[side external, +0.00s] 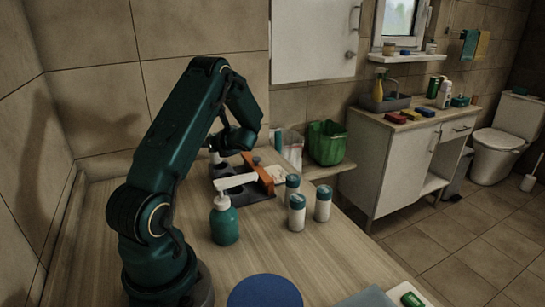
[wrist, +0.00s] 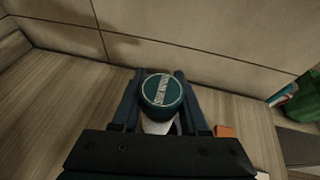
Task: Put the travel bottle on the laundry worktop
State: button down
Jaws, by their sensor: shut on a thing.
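My gripper (wrist: 160,100) is shut on a white bottle with a teal lettered cap (wrist: 160,91), which sits upright between the fingers in the wrist view. In the side view my gripper (side external: 219,155) is over the back of the wooden worktop (side external: 150,190), and the held bottle is mostly hidden there. Three similar white bottles with teal caps (side external: 322,203) stand together on the worktop to the right. Whether the held bottle touches anything below cannot be told.
A dark holder with an orange bar (side external: 265,180) lies near my gripper. A teal pump bottle (side external: 223,222) stands in front of it, with a blue round thing (side external: 265,292) nearer. A green basket (side external: 326,143) and a white cabinet (side external: 390,165) are beyond. The worktop's left part is clear.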

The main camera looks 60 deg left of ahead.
aim_at(215, 155)
jog(key=shift+w+f, duration=0.35)
jog(key=shift+w, duration=0.15)
jog(key=shift+f, duration=1.75)
jog(key=shift+f, duration=0.2)
jog(key=shift+c, duration=2.2)
grip_release()
jog(key=shift+o, duration=0.5)
jog(key=shift+v, duration=2.55)
